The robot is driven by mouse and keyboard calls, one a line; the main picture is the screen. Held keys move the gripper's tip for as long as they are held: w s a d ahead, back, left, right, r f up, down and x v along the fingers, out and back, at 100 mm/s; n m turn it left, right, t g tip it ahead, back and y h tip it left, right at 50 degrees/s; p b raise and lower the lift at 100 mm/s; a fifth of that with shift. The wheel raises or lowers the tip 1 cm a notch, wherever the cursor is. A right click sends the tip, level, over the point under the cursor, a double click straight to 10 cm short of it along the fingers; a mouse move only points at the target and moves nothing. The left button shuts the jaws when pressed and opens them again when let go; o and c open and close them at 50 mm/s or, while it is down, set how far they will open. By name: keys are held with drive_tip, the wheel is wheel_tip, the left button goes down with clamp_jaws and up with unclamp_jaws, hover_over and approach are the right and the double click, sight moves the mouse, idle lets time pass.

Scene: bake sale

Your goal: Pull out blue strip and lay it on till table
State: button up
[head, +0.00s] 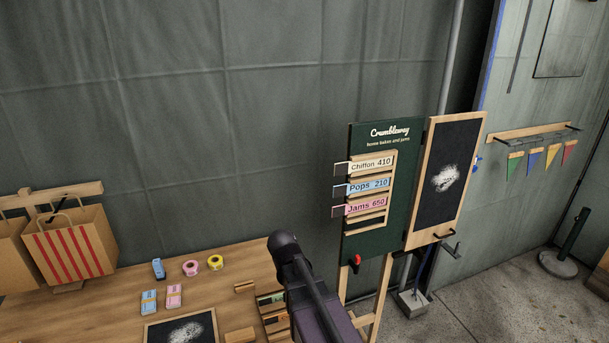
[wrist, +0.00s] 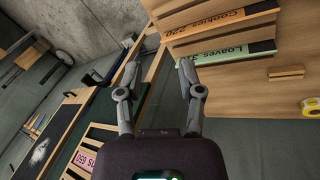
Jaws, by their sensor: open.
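The blue strip, "Pops 210" (head: 369,187), sits in the middle of a slotted rack on the green sign board (head: 359,237) in the head view. A cream "Chiffon 410" strip (head: 371,165) is above it and a pink "Jams 650" strip (head: 367,206) below. A wooden table (head: 110,318) is at lower left in the head view.
An orange "Cookies" strip (wrist: 230,18) lies above the green one. The table holds a striped bag (head: 69,247), tape rolls (head: 191,268), small card stacks (head: 149,302) and a chalkboard (head: 180,330). A hinged blackboard (head: 447,180) joins the sign's right side.

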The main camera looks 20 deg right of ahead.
drive_tip(key=w+d+r+m+h+p, duration=0.3)
drive_tip(key=w+r+m+h+p, duration=0.2)
drive_tip(key=w+r, duration=0.4)
drive_tip(key=w+d+r+m+h+p, duration=0.3)
drive_tip(key=w+r+m+p, duration=0.3)
drive_tip(key=w+r, duration=0.3)
wheel_tip(320, 180, up, 5)
drive_tip(key=shift+w+d+f+m+h, duration=0.15)
drive_tip(key=shift+w+d+m+h, duration=0.2)
drive_tip(key=shift+m+h, duration=0.55)
drive_tip(key=b, duration=0.5)
approach(362, 186)
drive_tip(key=d+f, duration=0.1)
drive_tip(key=f, duration=0.1)
drive_tip(key=d+f, duration=0.1)
drive_tip(key=f, duration=0.1)
drive_tip(key=shift+d, duration=0.1)
clamp_jaws()
